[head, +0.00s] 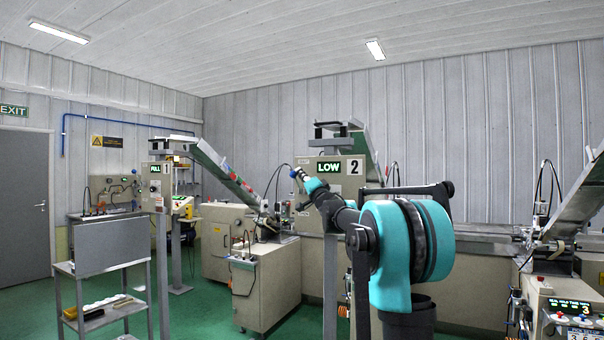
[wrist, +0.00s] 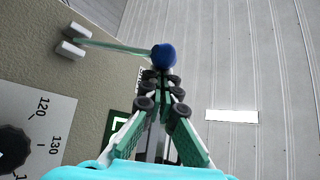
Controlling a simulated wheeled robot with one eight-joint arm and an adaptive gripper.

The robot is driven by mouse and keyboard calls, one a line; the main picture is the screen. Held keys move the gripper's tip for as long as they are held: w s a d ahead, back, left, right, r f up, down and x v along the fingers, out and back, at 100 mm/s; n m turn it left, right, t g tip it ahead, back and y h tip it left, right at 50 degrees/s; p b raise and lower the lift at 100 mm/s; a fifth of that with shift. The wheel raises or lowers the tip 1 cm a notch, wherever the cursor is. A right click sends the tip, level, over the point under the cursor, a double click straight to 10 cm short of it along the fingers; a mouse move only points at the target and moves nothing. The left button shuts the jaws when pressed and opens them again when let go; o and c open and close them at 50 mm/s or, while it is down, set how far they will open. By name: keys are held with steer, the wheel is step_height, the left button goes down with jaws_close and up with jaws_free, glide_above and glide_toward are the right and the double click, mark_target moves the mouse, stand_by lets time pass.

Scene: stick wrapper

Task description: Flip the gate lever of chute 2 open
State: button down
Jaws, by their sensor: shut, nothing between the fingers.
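The chute 2 control box (head: 331,184) carries a green "LOW" display (head: 328,168) and a "2" label. Its gate lever shows in the wrist view as a thin rod ending in a blue ball knob (wrist: 163,56). The rod runs left to two pale pegs (wrist: 72,40) on the beige panel. In the head view a small blue knob (head: 293,173) shows at the box's left side. My gripper (wrist: 158,80) is shut and empty, its tips close to the knob; contact cannot be told. In the head view my gripper (head: 306,181) reaches the box's left side and partly hides it.
A dial (wrist: 14,146) with numbers is on the panel in the wrist view. Chute 1's box (head: 158,173) reads "FULL". A sloped chute (head: 225,175) runs down between the two. A grey stand (head: 102,265) stands left on the green floor. A "3" panel (head: 572,309) is at right.

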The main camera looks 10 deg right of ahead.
step_height(320, 180, down, 6)
steer(key=s+a+n+g+y, duration=0.1)
steer(key=s+n+g+y, duration=0.1)
steer(key=n+y, duration=0.8)
steer(key=shift+s+a+n+g, duration=0.2)
steer(key=shift+a+n+g, duration=0.2)
steer(key=shift+n, duration=0.6)
steer(key=shift+f, duration=0.15)
